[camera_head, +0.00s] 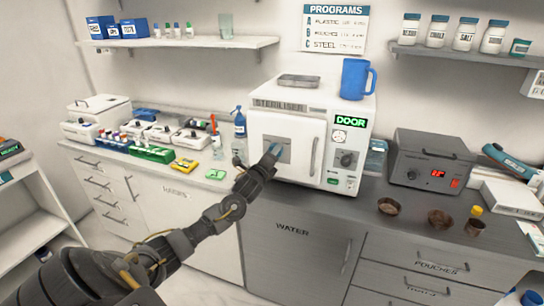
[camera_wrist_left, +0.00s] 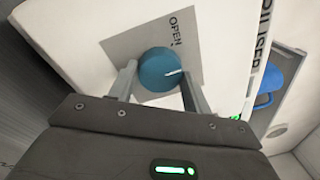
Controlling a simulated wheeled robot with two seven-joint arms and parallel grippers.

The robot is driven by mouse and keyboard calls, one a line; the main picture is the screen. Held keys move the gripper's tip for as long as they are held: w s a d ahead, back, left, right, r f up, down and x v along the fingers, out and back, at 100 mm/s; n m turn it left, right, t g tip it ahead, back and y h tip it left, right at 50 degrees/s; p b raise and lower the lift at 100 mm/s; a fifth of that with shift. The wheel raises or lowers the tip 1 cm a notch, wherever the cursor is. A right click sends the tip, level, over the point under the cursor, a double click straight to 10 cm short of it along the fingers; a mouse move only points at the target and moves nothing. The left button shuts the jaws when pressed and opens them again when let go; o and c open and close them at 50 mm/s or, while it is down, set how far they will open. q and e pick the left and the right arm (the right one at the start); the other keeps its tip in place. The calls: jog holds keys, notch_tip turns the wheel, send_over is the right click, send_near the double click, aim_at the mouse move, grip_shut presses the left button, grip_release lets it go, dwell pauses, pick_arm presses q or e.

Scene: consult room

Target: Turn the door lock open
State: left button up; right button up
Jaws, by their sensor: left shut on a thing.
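The door lock is a round teal knob (camera_wrist_left: 158,70) on a grey plate (camera_wrist_left: 120,45) on the white steriliser door. A short white line on the knob points right in the left wrist view, while the word OPEN with a small mark stands above and right of the knob. My left gripper (camera_wrist_left: 160,85) has its two fingers on either side of the knob and is shut on it. In the head view my left gripper (camera_head: 270,160) reaches the front of the steriliser (camera_head: 290,125) and partly hides the knob. My right gripper does not show.
The steriliser has a vertical door handle (camera_head: 313,156), a green DOOR display (camera_head: 350,122) and a dial (camera_head: 348,159). A blue mug (camera_head: 355,78) and a grey tray (camera_head: 299,81) sit on top.

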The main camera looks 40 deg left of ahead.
pick_arm(q)
jog(key=shift+n+y+p, duration=0.35)
jog(key=shift+n+y, duration=0.15)
jog(key=shift+n, duration=4)
jog(key=o, duration=1)
jog(key=shift+d, duration=0.1)
